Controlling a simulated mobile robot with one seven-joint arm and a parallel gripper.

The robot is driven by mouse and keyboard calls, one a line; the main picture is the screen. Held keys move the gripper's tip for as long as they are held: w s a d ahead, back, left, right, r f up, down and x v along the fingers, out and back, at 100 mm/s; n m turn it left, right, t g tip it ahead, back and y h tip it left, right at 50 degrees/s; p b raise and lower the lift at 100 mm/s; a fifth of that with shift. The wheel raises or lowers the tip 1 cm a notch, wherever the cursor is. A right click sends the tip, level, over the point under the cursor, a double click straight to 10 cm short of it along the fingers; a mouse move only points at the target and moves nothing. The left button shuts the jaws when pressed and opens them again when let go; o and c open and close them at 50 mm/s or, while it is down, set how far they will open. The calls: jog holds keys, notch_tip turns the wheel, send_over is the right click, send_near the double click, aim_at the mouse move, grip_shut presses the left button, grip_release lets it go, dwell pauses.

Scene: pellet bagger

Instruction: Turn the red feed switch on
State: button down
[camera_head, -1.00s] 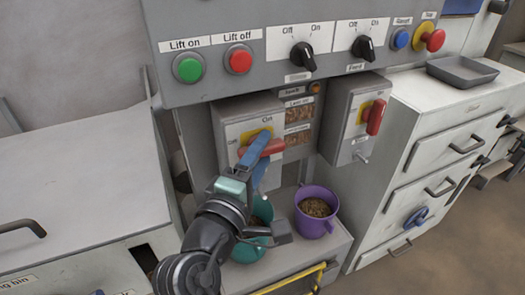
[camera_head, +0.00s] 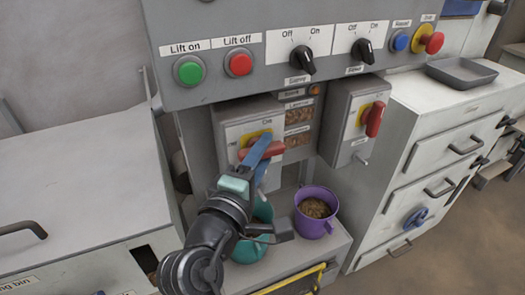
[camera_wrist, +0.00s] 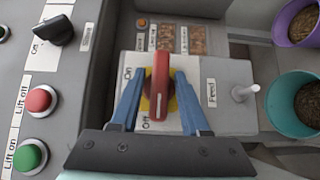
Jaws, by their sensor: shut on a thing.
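The red feed switch (camera_head: 275,148) is a red handle on a yellow plate, on the front of the left grey box under the panel. In the wrist view the red handle (camera_wrist: 160,82) stands between my blue fingers, and the box reads "Feed" beside it. "On" is printed above the plate and "Off" at its left in the head view. The handle lies roughly level, in line with the "Off" side. My gripper (camera_head: 263,153) is shut on the handle, with a finger on each side, and hides part of it in the head view.
A similar red switch (camera_head: 374,119) is on the right box. The panel above bears a green button (camera_head: 189,70), a red button (camera_head: 239,63) and black knobs (camera_head: 302,60). A teal bucket (camera_head: 249,247) and a purple bucket (camera_head: 313,222) with pellets stand below.

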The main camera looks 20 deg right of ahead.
jog(key=r+m+p, duration=0.1)
jog(key=p, duration=0.2)
jog(key=shift+g+y+p, duration=0.35)
jog(key=shift+g+y, duration=0.05)
jog(key=m+g+y+p, duration=0.1)
jog(key=p, duration=0.4)
jog(key=shift+r+m+y, duration=0.1)
jog(key=shift+m+y, duration=0.2)
jog(key=m+g+y+p, duration=0.1)
jog(key=y+p, duration=0.3)
jog(key=p, duration=0.6)
jog(key=shift+m, duration=0.9)
jog(key=m+g+y+p, duration=0.1)
jog(key=y+p, duration=0.1)
jog(key=p, duration=0.3)
jog(key=shift+d+m+y, duration=0.1)
jog(key=shift+m+y, duration=0.2)
jog(key=shift+f+m+y+p, duration=0.2)
jog(key=shift+m+y+p, duration=0.35)
jog(key=shift+y, duration=0.3)
jog(key=shift+f+m+y+p, duration=0.2)
jog(key=shift+m+y+p, duration=0.15)
jog(key=shift+y+p, duration=0.4)
jog(key=c, duration=0.7)
grip_release()
jog(key=v, duration=0.4)
jog(key=b+v, duration=0.1)
jog(key=v, duration=0.8)
jog(key=shift+w+d, duration=0.1)
jog(key=shift+d, duration=0.15)
